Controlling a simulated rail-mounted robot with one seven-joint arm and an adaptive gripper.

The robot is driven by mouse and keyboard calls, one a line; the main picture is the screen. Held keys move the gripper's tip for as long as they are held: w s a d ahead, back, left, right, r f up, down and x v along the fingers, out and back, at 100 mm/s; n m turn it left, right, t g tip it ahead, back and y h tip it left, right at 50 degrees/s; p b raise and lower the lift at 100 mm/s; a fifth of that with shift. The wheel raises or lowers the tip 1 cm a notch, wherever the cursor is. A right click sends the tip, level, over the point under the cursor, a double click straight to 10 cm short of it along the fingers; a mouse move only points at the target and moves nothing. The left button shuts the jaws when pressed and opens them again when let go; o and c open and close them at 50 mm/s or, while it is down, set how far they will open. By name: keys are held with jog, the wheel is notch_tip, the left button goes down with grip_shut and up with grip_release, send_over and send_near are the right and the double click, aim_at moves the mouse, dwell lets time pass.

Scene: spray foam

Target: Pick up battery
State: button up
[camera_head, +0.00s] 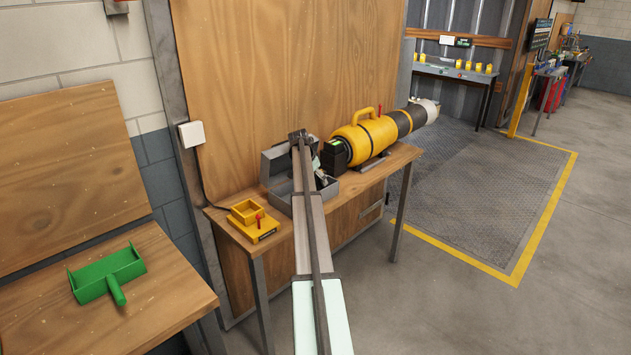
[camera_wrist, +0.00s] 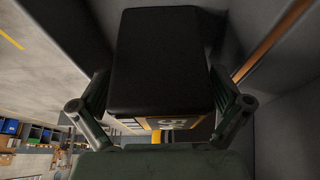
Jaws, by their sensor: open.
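A black block with a yellow-edged label, which looks like the battery (camera_wrist: 165,60), fills the middle of the wrist view. My gripper (camera_wrist: 163,95) is open, with one finger on each side of the block. Whether the fingers touch it I cannot tell. Grey walls around it look like the inside of the open grey toolbox (camera_head: 278,163) on the wooden table. In the head view my arm reaches over the toolbox, and my gripper (camera_head: 321,178) is partly hidden there. The block between the fingers cannot be made out in the head view.
A yellow and black cylindrical machine (camera_head: 366,140) lies right of the toolbox, with a black unit (camera_head: 334,156) at its near end. A yellow charger-like tray (camera_head: 250,220) sits at the table's left. A green scoop-shaped object (camera_head: 108,275) lies on another bench. Floor at right is clear.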

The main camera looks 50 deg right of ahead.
jog(key=shift+f, duration=0.2)
jog(key=c, duration=1.3)
jog(key=shift+a, duration=0.1)
jog(key=shift+s+b, duration=0.15)
jog(key=shift+b, duration=0.25)
